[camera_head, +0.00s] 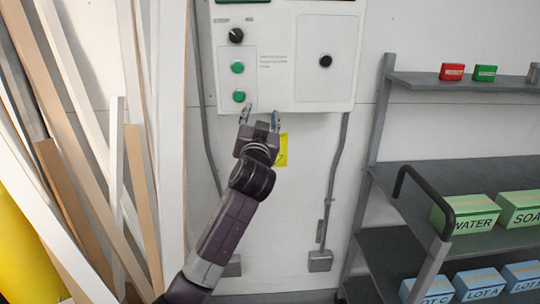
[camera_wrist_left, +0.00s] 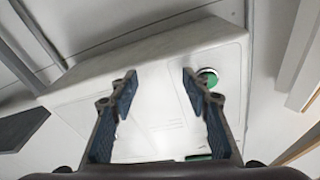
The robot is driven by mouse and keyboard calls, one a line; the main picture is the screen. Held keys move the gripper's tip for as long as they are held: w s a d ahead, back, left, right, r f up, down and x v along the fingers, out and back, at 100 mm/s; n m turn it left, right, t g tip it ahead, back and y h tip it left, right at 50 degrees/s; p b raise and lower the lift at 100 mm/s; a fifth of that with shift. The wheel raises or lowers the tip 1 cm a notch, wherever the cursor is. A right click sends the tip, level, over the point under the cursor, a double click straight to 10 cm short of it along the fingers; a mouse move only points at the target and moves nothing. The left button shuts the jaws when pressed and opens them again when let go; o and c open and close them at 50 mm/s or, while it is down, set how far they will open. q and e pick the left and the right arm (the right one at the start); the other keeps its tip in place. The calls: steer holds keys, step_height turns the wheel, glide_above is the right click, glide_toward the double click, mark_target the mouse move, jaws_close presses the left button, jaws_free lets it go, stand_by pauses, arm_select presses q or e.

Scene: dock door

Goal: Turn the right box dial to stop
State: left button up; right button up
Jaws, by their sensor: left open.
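A white control box (camera_head: 281,90) is mounted on the wall. Its right panel carries a round black dial (camera_head: 326,61); its pointer position is too small to read. Its left panel has a black selector knob (camera_head: 236,35) with two green buttons (camera_head: 238,68) below it. My left gripper (camera_head: 261,115) is open and empty at the box's lower edge, below and left of the right-panel dial. In the left wrist view my open fingers (camera_wrist_left: 160,76) frame the white box face (camera_wrist_left: 155,110), with a green button (camera_wrist_left: 207,78) beside the right finger. My right gripper is out of view.
Leaning boards (camera_head: 75,120) fill the left side. A grey shelf unit (camera_head: 440,165) stands at the right, with red and green boxes (camera_head: 452,72) on top and labelled boxes (camera_head: 465,214) below. Grey conduits (camera_head: 336,180) run down the wall. A yellow label (camera_head: 282,152) is behind my gripper.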

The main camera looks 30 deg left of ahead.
arm_select(q)
step_height(320, 180, down, 13)
steer(key=w+d+m+g+h, duration=0.1)
steer(key=w, duration=0.1)
steer(key=shift+w+d+m+g+h, duration=0.15)
steer(key=shift+w+m+g+h, duration=0.15)
steer(key=shift+r, duration=0.1)
